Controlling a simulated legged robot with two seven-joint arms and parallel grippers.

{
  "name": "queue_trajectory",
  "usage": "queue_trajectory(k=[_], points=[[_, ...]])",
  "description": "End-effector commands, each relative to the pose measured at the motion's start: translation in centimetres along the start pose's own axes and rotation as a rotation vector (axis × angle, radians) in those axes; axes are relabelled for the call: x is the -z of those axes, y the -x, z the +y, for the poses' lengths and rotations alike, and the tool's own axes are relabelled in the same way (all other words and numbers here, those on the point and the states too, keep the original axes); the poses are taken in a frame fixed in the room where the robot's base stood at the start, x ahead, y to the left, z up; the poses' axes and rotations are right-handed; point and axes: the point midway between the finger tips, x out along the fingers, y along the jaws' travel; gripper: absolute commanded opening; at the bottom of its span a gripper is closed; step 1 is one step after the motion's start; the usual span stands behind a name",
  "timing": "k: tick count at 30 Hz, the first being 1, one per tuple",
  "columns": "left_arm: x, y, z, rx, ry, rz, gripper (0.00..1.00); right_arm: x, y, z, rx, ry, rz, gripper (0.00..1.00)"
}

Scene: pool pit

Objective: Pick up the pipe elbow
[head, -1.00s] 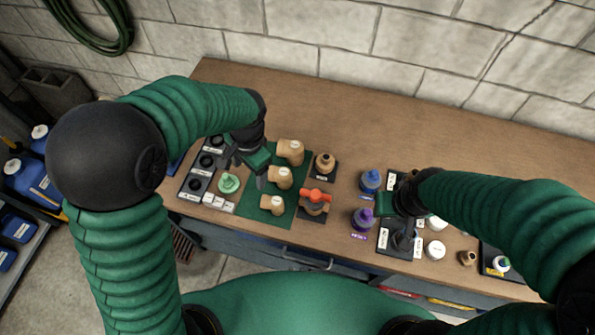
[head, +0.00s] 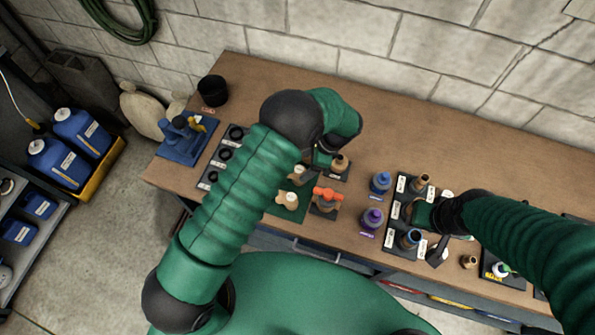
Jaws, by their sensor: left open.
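The front fitting (head: 287,200) has a pale open end and shows clearly. Another fitting (head: 298,174) is partly hidden by my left gripper (head: 309,172). Which one is the elbow I cannot tell for sure. My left gripper is open, over the back part of the mat, close to the partly hidden fitting; contact cannot be made out. My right gripper (head: 413,212) is over the black labelled tray at the right; its fingers are unclear.
A blue vise-like tool (head: 183,138) and black cup (head: 213,90) are at the left. The bench's back is clear.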

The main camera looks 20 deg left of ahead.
Motion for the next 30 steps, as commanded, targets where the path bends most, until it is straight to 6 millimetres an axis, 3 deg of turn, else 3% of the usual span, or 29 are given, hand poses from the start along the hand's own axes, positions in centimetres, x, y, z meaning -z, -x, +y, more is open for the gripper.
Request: queue_trajectory(k=[5, 9, 16, 30], points=[[-0.7, -2.5, 0.6, -0.006, -0.001, -0.004, 0.71, 0.6, 2.5, 0.0, 0.0, 0.0, 0.0, 0.36], [-0.4, -4.7, 0.4, -0.002, 0.001, -0.001, 0.71, 0.6, 2.7, 0.0, 0.0, 0.0, 0.0, 0.36], [-0.3, -5.1, 0.4, -0.002, 0.001, -0.001, 0.7, 0.6, 2.5, 0.0, 0.0, 0.0, 0.0, 0.36], [-0.3, -5.0, 0.4, -0.001, 0.001, -0.001, 0.08, 0.6, 2.5, 0.0, 0.0, 0.0, 0.0, 0.36]])
